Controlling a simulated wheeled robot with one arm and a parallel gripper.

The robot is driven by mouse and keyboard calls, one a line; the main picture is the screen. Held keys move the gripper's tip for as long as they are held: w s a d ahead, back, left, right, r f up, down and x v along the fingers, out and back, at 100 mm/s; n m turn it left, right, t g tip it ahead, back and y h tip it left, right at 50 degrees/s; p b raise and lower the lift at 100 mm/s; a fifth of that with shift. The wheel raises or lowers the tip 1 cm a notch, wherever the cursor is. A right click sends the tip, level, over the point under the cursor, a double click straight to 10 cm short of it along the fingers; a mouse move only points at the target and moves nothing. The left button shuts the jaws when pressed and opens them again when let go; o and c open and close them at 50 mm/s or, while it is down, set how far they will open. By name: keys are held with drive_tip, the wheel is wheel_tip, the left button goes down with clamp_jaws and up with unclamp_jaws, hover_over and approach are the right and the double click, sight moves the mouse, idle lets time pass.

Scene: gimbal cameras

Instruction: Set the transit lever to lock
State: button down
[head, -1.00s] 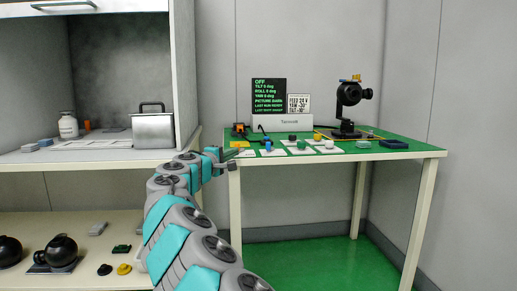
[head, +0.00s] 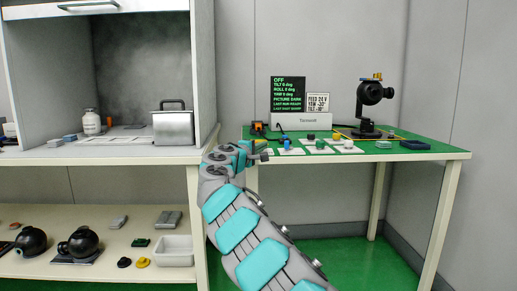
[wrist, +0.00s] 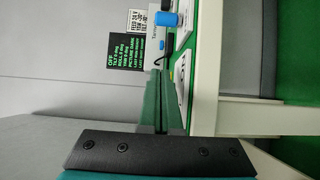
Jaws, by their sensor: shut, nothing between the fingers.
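The black gimbal camera (head: 371,98) stands on a dark base at the back right of the green-topped table (head: 420,154). It has a small orange and blue part (head: 371,76) on top. I cannot make out which part is the transit lever. My gripper (head: 262,152) is at the table's left end, well to the left of the gimbal. In the wrist view the two green fingers (wrist: 164,105) lie together, shut and empty. That view shows the status screen, cards and table edge beyond them, but no gimbal.
A black status screen (head: 288,94) reading OFF and a grey Tarnvolt box (head: 301,122) stand behind several small coloured parts on white cards. A blue tray (head: 428,145) lies at the right. A cabinet with a metal box (head: 173,125) stands left of my arm.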

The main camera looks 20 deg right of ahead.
sight(278, 154)
drive_tip(key=shift+x, duration=0.9)
drive_tip(key=shift+w+d+r, duration=0.1)
drive_tip(key=shift+w+d, duration=0.1)
drive_tip(key=shift+d, duration=0.05)
drive_tip(key=shift+s+d, duration=0.55)
drive_tip(key=shift+d, duration=0.35)
drive_tip(key=shift+s+d, duration=0.55)
drive_tip(key=shift+d, duration=0.3)
drive_tip(key=shift+s+n+t+y+b, duration=0.3)
drive_tip(key=shift+n+t+y+b, duration=0.25)
drive_tip(key=shift+b, duration=0.2)
